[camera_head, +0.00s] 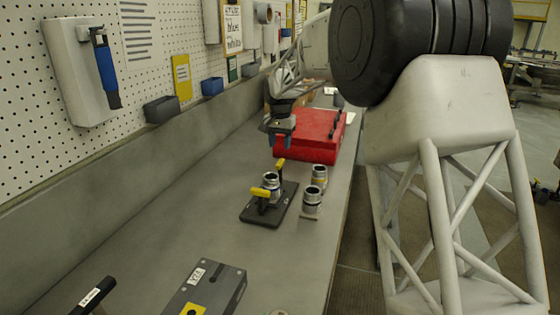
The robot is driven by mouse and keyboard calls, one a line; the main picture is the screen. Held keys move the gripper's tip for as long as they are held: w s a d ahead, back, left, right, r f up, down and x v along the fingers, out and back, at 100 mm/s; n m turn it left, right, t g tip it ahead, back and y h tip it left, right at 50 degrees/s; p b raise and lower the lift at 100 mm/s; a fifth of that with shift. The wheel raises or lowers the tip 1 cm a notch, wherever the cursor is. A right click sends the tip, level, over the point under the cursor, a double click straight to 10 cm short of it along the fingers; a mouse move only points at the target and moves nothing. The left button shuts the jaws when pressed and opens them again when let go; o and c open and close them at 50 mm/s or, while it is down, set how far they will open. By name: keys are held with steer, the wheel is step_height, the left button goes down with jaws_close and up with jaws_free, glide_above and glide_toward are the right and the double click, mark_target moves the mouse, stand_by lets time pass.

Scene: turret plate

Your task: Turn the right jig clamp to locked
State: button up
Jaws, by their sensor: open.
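A black jig plate (283,214) lies on the grey bench and bears a ribbed metal cylinder (271,187). Two yellow-tipped clamps stand on the plate: one clamp (280,165) at its far side, a little to the right in the picture, and one clamp (260,194) at its near side, partly in front of the cylinder. I cannot tell which is the right clamp or how each is set at this size. My gripper (282,142) is open and points down beyond the far clamp, above the bench, apart from the jig. Nothing shows between its fingers.
Two metal cylinders, one (319,178) farther and one (312,200) nearer, stand right of the jig. A red case (310,140) lies behind my gripper. A grey box (210,290) and a black handle (92,295) lie in front. The left bench top is clear.

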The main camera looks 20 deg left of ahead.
mark_target(280, 162)
steer(key=shift+f, duration=3.55)
jaws_close()
